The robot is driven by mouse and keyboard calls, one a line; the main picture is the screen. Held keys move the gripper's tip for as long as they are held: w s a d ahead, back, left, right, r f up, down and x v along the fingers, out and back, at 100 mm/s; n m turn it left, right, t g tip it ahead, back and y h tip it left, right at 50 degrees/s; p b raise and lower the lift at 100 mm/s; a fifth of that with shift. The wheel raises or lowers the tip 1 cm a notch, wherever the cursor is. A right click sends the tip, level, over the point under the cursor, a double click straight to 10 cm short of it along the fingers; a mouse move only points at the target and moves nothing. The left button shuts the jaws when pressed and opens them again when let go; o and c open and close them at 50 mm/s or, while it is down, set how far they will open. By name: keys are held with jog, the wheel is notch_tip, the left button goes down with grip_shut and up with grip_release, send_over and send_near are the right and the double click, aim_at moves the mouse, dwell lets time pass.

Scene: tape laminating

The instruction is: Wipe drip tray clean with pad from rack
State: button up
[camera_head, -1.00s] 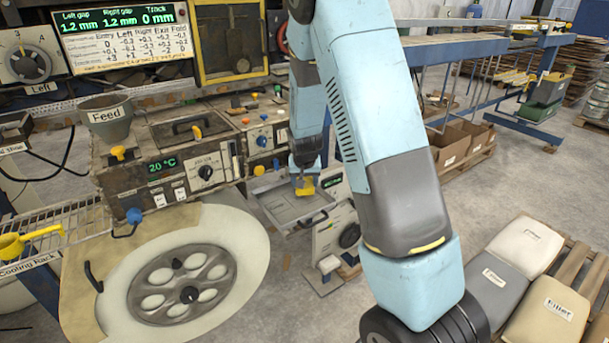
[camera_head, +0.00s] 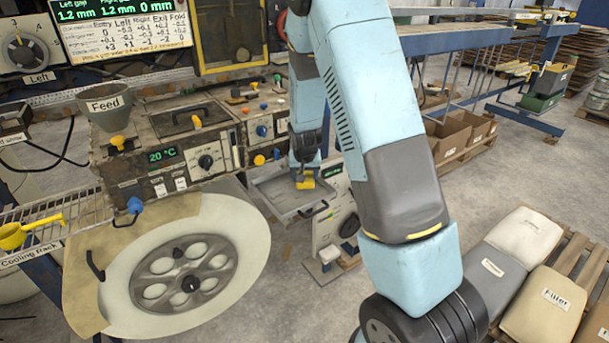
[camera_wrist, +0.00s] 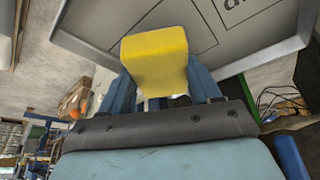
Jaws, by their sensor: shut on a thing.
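The drip tray (camera_head: 280,212) is a shallow grey metal tray on the front of the machine, with a dark handle at its front right. My gripper (camera_head: 304,173) points down over the tray's right part. It is shut on a yellow pad (camera_head: 305,184), which sits at or just above the tray floor; I cannot tell whether they touch. In the wrist view the yellow pad (camera_wrist: 155,60) stands out between my gripper's fingers (camera_wrist: 165,88). Behind it are the tray's pale floor (camera_wrist: 205,30), with dark outlines and part of a letter, and its raised rim.
A large round wheel (camera_head: 235,235) stands left of the tray. A grey boxed unit (camera_head: 333,205) stands right of it. Filler sacks (camera_head: 545,300) lie on a pallet at right.

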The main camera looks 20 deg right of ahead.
jog(key=shift+f, duration=0.9)
jog(key=shift+d, duration=0.15)
jog(key=shift+w+d+r, duration=0.1)
jog(key=shift+w+d, duration=0.1)
jog(key=shift+d, duration=0.6)
jog(key=shift+w+d+r, duration=0.1)
jog(key=shift+w+d, duration=0.1)
jog(key=shift+d, duration=0.55)
jog(key=shift+o, duration=0.7)
jog(key=shift+w+d, duration=0.15)
jog(key=shift+d, duration=0.1)
jog(key=shift+w+d+r, duration=0.1)
jog(key=shift+d, duration=0.05)
jog(key=shift+r, duration=0.1)
jog(key=shift+s+a+f, duration=0.1)
jog(key=shift+s+a, duration=0.1)
jog(key=shift+a, duration=0.45)
jog(key=shift+s+a+f, duration=0.1)
jog(key=shift+s+a, duration=0.1)
jog(key=shift+a, duration=0.4)
jog(key=shift+s+a+f, duration=0.1)
jog(key=shift+s+a, duration=0.1)
jog(key=shift+a, duration=0.45)
jog(key=shift+w+a, duration=0.15)
